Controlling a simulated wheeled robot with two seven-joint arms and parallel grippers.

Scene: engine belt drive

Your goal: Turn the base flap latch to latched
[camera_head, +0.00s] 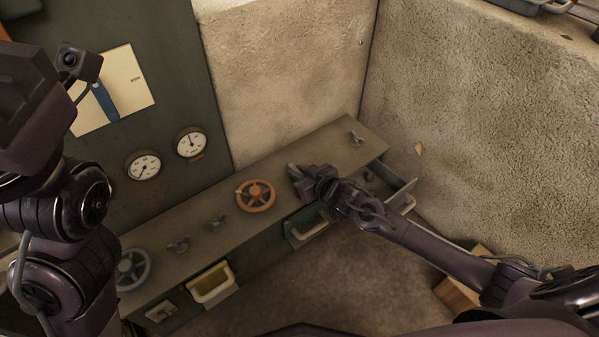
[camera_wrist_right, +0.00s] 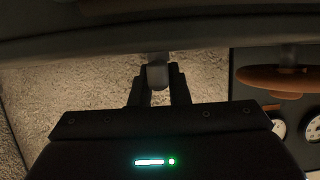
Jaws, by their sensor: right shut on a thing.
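My right gripper (camera_head: 296,174) is at the top of the long grey-green base cabinet, right of the orange handwheel. In the right wrist view the fingers (camera_wrist_right: 158,88) are closed around a small grey rounded handle (camera_wrist_right: 157,73), likely the base flap latch. Its lower end lies between the fingers, and its stem goes up to a dark surface. In the head view the gripper mostly hides this handle, so its turned position cannot be told. My left arm's end (camera_head: 28,105) is at the upper left; its fingers do not show.
An orange handwheel (camera_head: 256,195), a grey handwheel (camera_head: 132,269) and grey wing handles (camera_head: 217,222), (camera_head: 178,245), (camera_head: 356,138) stand on the cabinet top (camera_head: 330,147). Gauges (camera_head: 190,142) are behind.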

